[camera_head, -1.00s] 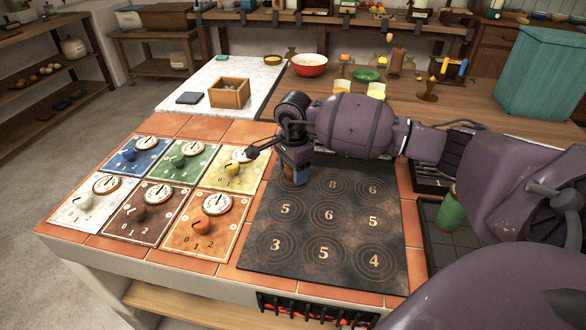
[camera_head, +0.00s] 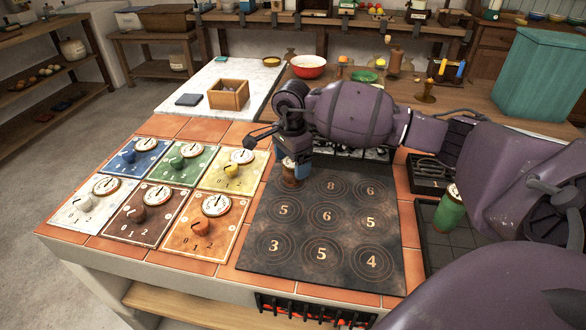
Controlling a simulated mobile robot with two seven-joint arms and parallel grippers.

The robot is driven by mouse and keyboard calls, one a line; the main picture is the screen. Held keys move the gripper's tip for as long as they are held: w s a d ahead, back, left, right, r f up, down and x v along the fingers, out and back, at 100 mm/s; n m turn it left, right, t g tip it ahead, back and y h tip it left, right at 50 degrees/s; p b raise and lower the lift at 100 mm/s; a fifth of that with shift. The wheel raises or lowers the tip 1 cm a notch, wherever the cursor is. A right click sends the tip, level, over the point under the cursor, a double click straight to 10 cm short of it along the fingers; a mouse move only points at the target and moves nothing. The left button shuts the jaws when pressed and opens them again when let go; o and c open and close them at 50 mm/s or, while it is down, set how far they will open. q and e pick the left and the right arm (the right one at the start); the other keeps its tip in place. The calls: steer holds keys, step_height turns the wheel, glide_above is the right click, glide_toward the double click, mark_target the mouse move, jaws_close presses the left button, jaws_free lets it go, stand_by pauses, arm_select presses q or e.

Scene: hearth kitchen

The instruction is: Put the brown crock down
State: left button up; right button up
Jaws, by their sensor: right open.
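The brown crock (camera_head: 291,179) stands upright on the back left ring of the dark numbered hob plate (camera_head: 325,250). My right gripper (camera_head: 292,163) points down right over its top. The gripper is open, and its fingers are small and partly hidden by my wrist. I cannot tell whether a finger touches the crock. My left gripper is not in view.
Coloured dial panels (camera_head: 201,226) lie left of the plate on orange tiles. A green jar (camera_head: 449,209) stands on a dark tray at the right. A small wooden box (camera_head: 228,95) stands on a marble slab behind. The plate's front rings are clear.

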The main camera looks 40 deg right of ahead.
step_height(320, 180, up, 8)
steer(key=shift+r+p, duration=0.2)
steer(key=shift+p, duration=0.25)
steer(key=shift+r, duration=0.25)
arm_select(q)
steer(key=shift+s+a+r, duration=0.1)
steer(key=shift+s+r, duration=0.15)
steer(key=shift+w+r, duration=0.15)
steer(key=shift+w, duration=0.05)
